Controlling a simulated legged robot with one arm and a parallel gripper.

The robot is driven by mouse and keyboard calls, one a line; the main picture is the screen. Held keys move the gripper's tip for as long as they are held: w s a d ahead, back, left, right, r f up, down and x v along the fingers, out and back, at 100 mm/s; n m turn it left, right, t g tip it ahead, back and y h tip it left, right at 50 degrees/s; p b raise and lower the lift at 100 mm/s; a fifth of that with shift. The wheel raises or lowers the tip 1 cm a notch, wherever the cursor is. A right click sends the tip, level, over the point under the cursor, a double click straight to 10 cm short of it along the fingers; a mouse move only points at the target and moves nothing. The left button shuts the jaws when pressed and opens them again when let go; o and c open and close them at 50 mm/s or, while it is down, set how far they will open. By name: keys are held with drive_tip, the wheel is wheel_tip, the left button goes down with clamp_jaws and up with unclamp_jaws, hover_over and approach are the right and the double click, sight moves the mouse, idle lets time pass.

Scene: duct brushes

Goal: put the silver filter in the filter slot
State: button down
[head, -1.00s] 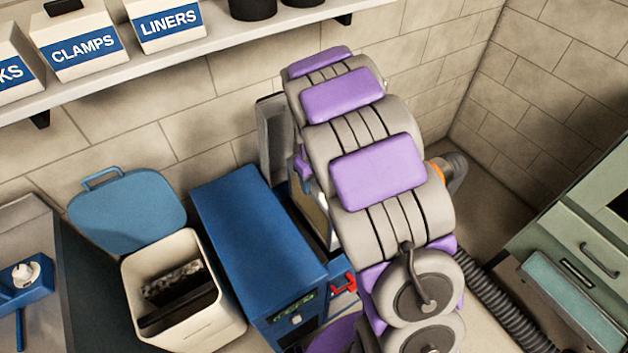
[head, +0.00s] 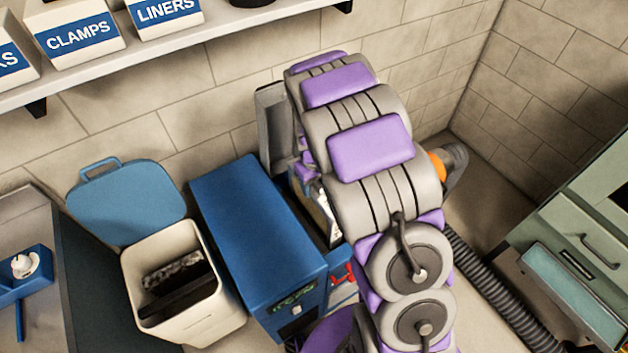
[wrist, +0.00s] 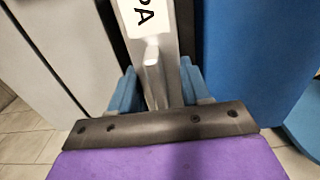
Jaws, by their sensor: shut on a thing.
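In the wrist view the blue fingers of my gripper (wrist: 158,92) are shut on the silver filter (wrist: 168,45), a narrow metal-edged piece with a small raised tab and a white label ending in "PA". The filter stands between a pale panel on the left and a blue surface on the right, with dark gaps beside it. In the head view my arm hides the gripper and most of the filter; a pale labelled edge shows right of the blue cabinet (head: 250,235). I cannot make out the filter slot or whether the filter is inside it.
A cream bin (head: 190,315) with its blue lid (head: 125,205) open stands left of the cabinet. A shelf (head: 200,35) with labelled boxes runs above. A ribbed black hose (head: 490,285) lies right of my arm, before a green drawer unit (head: 590,235).

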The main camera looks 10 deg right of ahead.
drive_tip(key=shift+f+b, duration=0.6)
drive_tip(key=shift+f, duration=5.8)
drive_tip(key=shift+s+f, duration=0.75)
drive_tip(key=shift+f, duration=0.15)
drive_tip(key=c, duration=0.6)
unclamp_jaws()
drive_tip(key=shift+s+f, duration=0.1)
drive_tip(key=shift+s, duration=0.1)
drive_tip(key=shift+o, duration=0.5)
drive_tip(key=shift+w+r, duration=0.15)
drive_tip(key=shift+r, duration=0.25)
drive_tip(key=shift+o, duration=0.3)
drive_tip(key=r+p, duration=0.1)
drive_tip(key=r, duration=0.5)
drive_tip(key=r+p, duration=0.1)
drive_tip(key=r, duration=0.4)
drive_tip(key=w+r+p, duration=0.1)
drive_tip(key=r+p, duration=0.1)
drive_tip(key=r, duration=0.4)
drive_tip(key=shift+w+r, duration=0.1)
drive_tip(key=shift+r, duration=0.2)
drive_tip(key=shift+r+p, duration=1.1)
drive_tip(key=shift+r, duration=1.9)
